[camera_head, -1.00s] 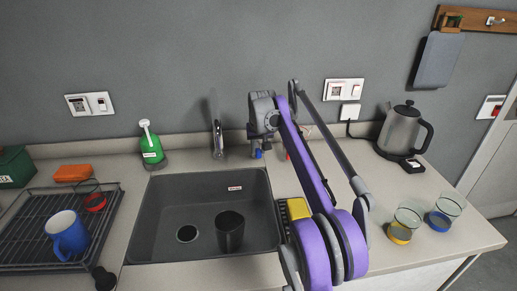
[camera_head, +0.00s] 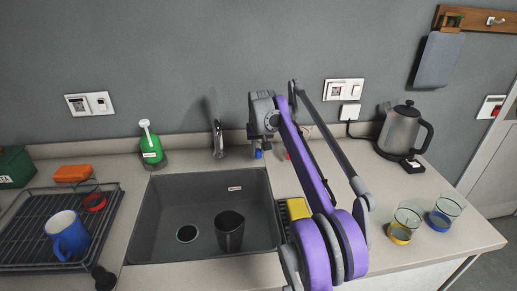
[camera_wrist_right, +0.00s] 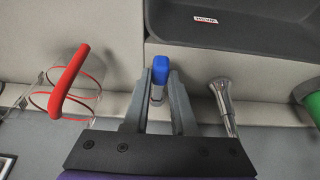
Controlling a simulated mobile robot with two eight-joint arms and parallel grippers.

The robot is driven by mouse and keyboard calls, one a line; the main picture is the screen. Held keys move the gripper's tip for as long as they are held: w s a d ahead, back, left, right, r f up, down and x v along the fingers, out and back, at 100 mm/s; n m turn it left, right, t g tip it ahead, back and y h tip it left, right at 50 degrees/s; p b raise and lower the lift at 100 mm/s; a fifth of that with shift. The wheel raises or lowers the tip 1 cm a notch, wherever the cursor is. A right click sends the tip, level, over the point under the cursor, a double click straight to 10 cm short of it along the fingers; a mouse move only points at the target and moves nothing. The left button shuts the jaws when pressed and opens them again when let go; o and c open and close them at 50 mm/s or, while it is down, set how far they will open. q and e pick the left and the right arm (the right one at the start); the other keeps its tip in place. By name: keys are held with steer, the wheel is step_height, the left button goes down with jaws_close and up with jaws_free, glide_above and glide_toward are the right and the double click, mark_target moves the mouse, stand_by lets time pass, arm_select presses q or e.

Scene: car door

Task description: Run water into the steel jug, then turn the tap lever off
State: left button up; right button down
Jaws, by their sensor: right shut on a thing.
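A dark grey jug (camera_head: 229,232) stands upright in the sink, right of the drain; I take it for the steel jug. The chrome tap spout (camera_head: 217,140) stands behind the sink and also shows in the right wrist view (camera_wrist_right: 223,102). No water stream is discernible. My right gripper (camera_head: 258,150) is right of the spout, shut on the blue-tipped tap lever (camera_wrist_right: 160,72), whose chrome stem shows between the fingers (camera_wrist_right: 160,85). The jug's inside is too dark to read. My left gripper is not in view.
The sink (camera_head: 165,225) is otherwise empty. A green soap bottle (camera_head: 151,150) stands left of the tap. A rack (camera_head: 25,237) with a blue mug (camera_head: 68,235) is at left. A yellow sponge (camera_head: 298,208), two glasses and a kettle (camera_head: 400,130) are at right.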

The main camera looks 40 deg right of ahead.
stand_by(0.5)
steer(key=shift+s+d+r+n+p, duration=0.2)
steer(key=shift+d+n+p, duration=0.15)
steer(key=shift+n+p, duration=0.2)
steer(key=d+n+p, duration=0.1)
steer(key=n+y+p, duration=0.1)
steer(key=shift+s+d+n+t+p, duration=0.25)
steer(key=shift+d+t+p, duration=0.05)
steer(key=shift+d+p, duration=0.1)
steer(key=shift+d+f+n+y+p, duration=0.1)
steer(key=shift+d+n+y+p, duration=0.35)
steer(key=shift+n, duration=0.15)
steer(key=shift+s, duration=0.1)
steer(key=c, duration=0.7)
jaws_free()
steer(key=shift+a, duration=0.1)
steer(key=p+v, duration=0.1)
steer(key=v, duration=0.9)
steer(key=shift+s+r, duration=0.2)
steer(key=shift+r, duration=0.1)
